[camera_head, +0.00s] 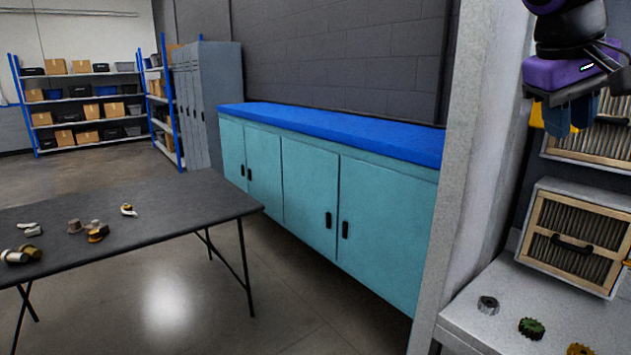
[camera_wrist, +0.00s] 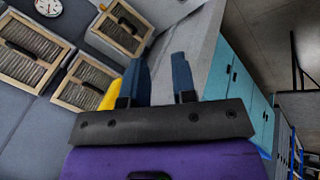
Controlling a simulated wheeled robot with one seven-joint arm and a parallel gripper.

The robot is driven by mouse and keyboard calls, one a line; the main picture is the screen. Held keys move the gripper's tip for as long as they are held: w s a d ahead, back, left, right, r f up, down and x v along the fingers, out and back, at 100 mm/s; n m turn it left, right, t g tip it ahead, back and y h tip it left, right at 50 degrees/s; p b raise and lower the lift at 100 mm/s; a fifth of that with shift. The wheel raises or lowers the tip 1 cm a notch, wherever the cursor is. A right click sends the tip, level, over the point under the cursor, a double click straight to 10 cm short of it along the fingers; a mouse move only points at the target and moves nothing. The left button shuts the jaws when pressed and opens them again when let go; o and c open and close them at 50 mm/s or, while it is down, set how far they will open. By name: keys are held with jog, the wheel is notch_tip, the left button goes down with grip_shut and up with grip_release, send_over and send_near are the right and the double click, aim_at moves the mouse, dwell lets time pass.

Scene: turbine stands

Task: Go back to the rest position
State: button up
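My gripper (camera_head: 571,115), with a purple body and blue fingers, hangs at the top right of the head view. It is in the air in front of the slatted units, above the light counter. In the wrist view its two blue fingers (camera_wrist: 160,75) stand apart with nothing visible between them. A yellow thing (camera_wrist: 111,95) shows beside the left finger in the wrist view. I cannot tell what it is or whether it touches the finger.
A grey counter (camera_head: 465,320) at the right holds a grey gear (camera_head: 488,305), a green gear (camera_head: 531,328) and a slatted box (camera_head: 575,240). A pillar (camera_head: 470,150) stands left of it. A dark table (camera_head: 160,195) with small parts stands left; teal cabinets (camera_head: 310,195) stand behind.

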jog(key=s+a+f+t+y, duration=0.1)
jog(key=s+a+f+y, duration=0.1)
jog(key=s+f, duration=0.4)
jog(key=s+a+f+t+y, duration=0.2)
jog(key=s+f, duration=0.4)
jog(key=f, duration=0.1)
jog(key=shift+s+y, duration=0.3)
jog(key=shift+y, duration=0.1)
